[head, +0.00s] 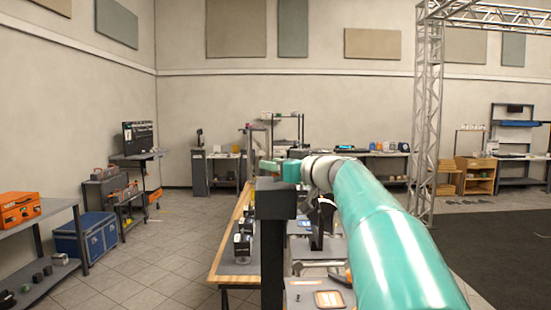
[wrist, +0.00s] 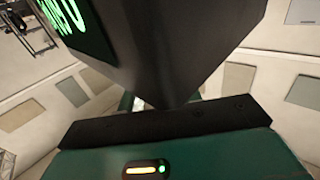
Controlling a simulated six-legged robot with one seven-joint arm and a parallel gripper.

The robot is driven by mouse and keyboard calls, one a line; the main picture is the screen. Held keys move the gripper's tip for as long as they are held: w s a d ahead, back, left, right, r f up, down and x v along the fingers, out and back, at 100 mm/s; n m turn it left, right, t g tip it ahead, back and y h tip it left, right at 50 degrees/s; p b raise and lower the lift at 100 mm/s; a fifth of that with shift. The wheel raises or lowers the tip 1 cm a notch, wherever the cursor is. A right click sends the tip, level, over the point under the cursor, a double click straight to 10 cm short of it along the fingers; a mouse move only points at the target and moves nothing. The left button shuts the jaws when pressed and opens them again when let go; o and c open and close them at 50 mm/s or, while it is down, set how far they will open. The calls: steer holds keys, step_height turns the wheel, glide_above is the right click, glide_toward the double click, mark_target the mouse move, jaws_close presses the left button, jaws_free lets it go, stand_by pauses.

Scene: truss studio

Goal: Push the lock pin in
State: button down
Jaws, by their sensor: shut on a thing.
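My gripper (head: 272,167) is at the end of my teal arm, at the top of a dark box on a dark post (head: 275,205) in the middle of the head view. In the wrist view the dark box (wrist: 185,45) fills the upper middle, close in front of my gripper. Green glowing characters show on its left face. The fingertips are hidden behind the box and my gripper's own body. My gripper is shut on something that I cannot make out. I cannot pick out the lock pin in either view.
A wood-edged bench (head: 231,235) with small devices stands just left of the post. A worktop with an orange-framed item (head: 328,299) lies under my arm. A metal truss (head: 427,120) rises at right. The tiled floor at left is clear before a blue case (head: 86,238).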

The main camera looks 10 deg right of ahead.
steer(key=shift+f, duration=0.8)
steer(key=c, duration=1.4)
jaws_free()
steer(key=o, duration=0.4)
steer(key=shift+s, duration=0.15)
steer(key=shift+s+d+r, duration=0.1)
steer(key=shift+s+d, duration=0.15)
steer(key=shift+d, duration=0.05)
steer(key=v, duration=1.2)
steer(key=shift+s+d, duration=0.2)
steer(key=shift+s, duration=0.15)
